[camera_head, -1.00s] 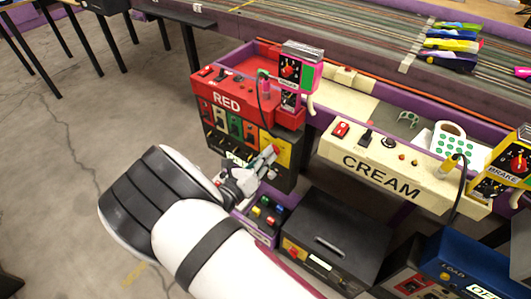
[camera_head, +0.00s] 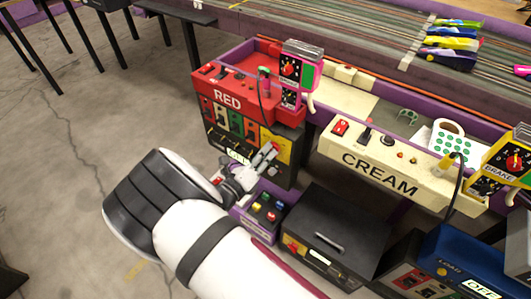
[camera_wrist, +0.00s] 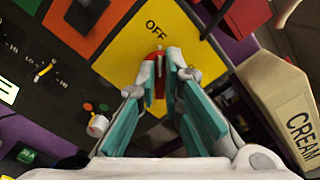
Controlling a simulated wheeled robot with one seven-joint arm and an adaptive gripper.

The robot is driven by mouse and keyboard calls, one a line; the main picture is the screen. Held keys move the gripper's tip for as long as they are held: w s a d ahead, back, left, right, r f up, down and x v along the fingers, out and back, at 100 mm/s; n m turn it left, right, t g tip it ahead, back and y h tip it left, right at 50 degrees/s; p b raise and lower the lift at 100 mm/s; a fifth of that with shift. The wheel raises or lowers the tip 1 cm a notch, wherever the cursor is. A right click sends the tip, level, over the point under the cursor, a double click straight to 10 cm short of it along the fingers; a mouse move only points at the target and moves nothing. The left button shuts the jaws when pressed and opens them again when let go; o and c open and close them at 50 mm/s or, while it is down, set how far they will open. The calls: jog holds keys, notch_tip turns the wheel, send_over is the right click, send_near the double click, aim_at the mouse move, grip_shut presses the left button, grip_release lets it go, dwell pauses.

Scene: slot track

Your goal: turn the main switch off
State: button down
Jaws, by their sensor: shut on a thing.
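The main switch is a red lever (camera_wrist: 158,62) on a yellow plate (camera_wrist: 145,35) printed OFF in the wrist view. The plate also shows in the head view (camera_head: 284,151), at the lower right of the front of the box marked RED (camera_head: 229,97). My gripper (camera_wrist: 163,58) is at the plate, just below the word OFF, with its fingers on either side of the red lever and shut on it. The fingers hide part of the lever. In the head view my gripper (camera_head: 270,152) hides part of the plate, and the lever cannot be made out there.
A cream box (camera_head: 372,166) marked CREAM stands to the right, and its edge is near my gripper in the wrist view. A purple box with coloured buttons (camera_head: 262,212) and a black case (camera_head: 335,230) sit below. Open floor (camera_head: 60,180) lies to the left.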

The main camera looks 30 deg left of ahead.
jog(key=c, duration=1.7)
grip_release()
jog(key=shift+s+f, duration=0.15)
jog(key=shift+s, duration=0.05)
jog(key=shift+w, duration=0.1)
jog(key=s, duration=0.7)
jog(key=shift+s+a, duration=0.3)
